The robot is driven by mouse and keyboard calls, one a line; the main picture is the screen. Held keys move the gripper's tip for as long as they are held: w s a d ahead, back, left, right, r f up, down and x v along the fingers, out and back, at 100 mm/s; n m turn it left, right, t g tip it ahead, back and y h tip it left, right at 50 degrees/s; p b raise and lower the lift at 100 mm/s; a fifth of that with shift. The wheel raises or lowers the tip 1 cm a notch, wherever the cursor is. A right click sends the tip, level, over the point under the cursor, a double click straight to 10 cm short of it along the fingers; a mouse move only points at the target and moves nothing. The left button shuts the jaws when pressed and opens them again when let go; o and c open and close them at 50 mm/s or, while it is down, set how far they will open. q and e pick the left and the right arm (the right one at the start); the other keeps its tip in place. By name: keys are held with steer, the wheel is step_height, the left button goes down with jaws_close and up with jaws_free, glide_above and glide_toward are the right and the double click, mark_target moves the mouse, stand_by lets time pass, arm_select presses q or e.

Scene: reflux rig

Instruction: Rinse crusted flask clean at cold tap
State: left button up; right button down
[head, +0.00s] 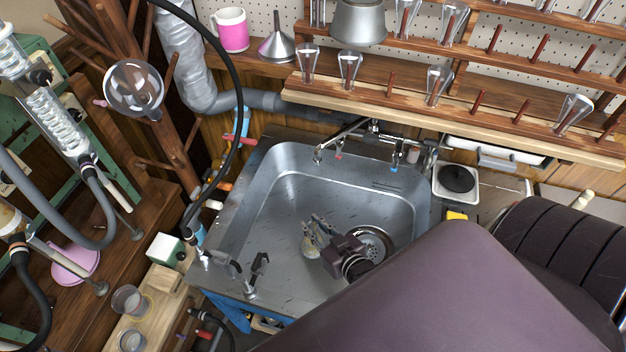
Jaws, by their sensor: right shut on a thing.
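My right gripper (321,231) reaches down into the steel sink (272,215), left of the drain strainer. It is shut on a small glass flask (311,247) with a yellowish crust. The fingers cover part of the flask, and I cannot tell whether it touches the sink floor. A wall tap (372,130) spans the back of the sink, with a blue-marked part (394,169) on the right and a red-marked part (338,156) on the left. I cannot see water running. My left gripper is not in view.
Dark fittings (262,262) stand on the sink's front left rim. A black hose (238,110) hangs along its left side. A wooden peg rack (455,108) with glassware is behind. A round glass flask (135,88) hangs at left. My arm covers the lower right.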

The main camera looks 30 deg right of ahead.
steer(key=w+d+f+b, duration=0.2)
steer(key=w+d+b, duration=0.3)
steer(key=w, duration=0.3)
steer(key=shift+d+f+b, duration=0.2)
steer(key=shift+d+b, duration=0.2)
steer(key=shift+d, duration=0.25)
steer(key=shift+s+f, duration=0.15)
steer(key=shift+f, duration=0.05)
steer(key=c, duration=1.7)
jaws_free()
steer(key=shift+c, duration=0.2)
steer(key=v, duration=1.2)
